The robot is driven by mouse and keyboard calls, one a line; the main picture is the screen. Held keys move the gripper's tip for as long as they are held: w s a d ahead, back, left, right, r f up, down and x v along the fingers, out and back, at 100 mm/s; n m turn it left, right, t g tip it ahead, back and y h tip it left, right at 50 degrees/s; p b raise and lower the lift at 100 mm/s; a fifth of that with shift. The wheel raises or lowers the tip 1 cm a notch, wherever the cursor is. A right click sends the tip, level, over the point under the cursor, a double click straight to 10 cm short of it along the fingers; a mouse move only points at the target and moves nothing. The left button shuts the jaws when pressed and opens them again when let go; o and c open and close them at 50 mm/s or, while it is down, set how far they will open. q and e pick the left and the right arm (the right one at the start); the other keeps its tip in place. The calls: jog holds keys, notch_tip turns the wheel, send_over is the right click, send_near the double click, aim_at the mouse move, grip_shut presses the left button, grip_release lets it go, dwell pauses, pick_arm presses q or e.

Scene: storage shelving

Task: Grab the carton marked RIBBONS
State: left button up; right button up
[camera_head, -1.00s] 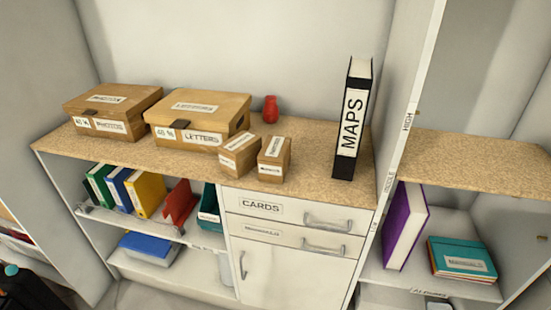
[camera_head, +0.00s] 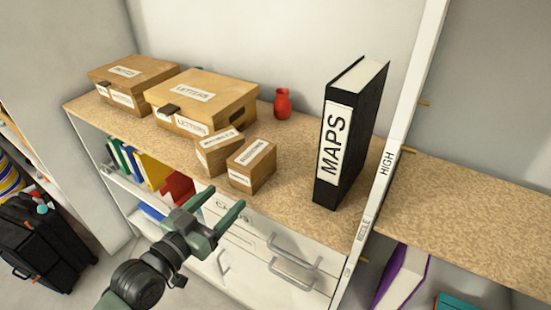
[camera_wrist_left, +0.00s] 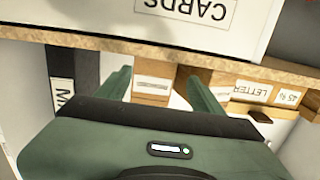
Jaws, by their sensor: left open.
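Two small brown cartons stand side by side on the cork-coloured counter, the left one (camera_head: 208,160) and the right one (camera_head: 262,170). Each has white labels on its top and front. The print is too small for me to tell for sure which is marked RIBBONS. My left gripper (camera_head: 226,198) is open and empty, in front of the counter edge and nearer to me than the cartons. In the left wrist view, which is upside down, a labelled small carton (camera_wrist_left: 152,92) shows between the open fingers, apart from them. My right gripper is not in view.
A black MAPS binder (camera_head: 350,140) stands upright to the right of the cartons. A LETTERS box (camera_head: 215,90) and another box (camera_head: 130,75) stand behind and left. A red vase (camera_head: 283,104) is at the back. Drawer handles (camera_head: 290,255) jut out below the counter.

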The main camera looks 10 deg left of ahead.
aim_at(240, 179)
pick_arm(q)
jog(key=r, duration=0.1)
jog(key=d+r, duration=0.1)
jog(key=shift+w+d+r+t+h, duration=0.1)
jog(key=shift+w+r+t+h, duration=0.05)
jog(key=shift+r+t+h, duration=0.15)
jog(key=p+x, duration=0.1)
jog(key=x, duration=0.4)
jog(key=shift+w, duration=0.15)
jog(key=shift+w+d+f, duration=0.1)
jog(key=shift+w, duration=0.35)
jog(key=p+x, duration=0.1)
jog(key=x, duration=0.4)
jog(key=shift+f, duration=0.2)
jog(key=c, duration=1.1)
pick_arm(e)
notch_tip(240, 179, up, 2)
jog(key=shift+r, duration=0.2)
pick_arm(q)
jog(key=shift+r, duration=0.15)
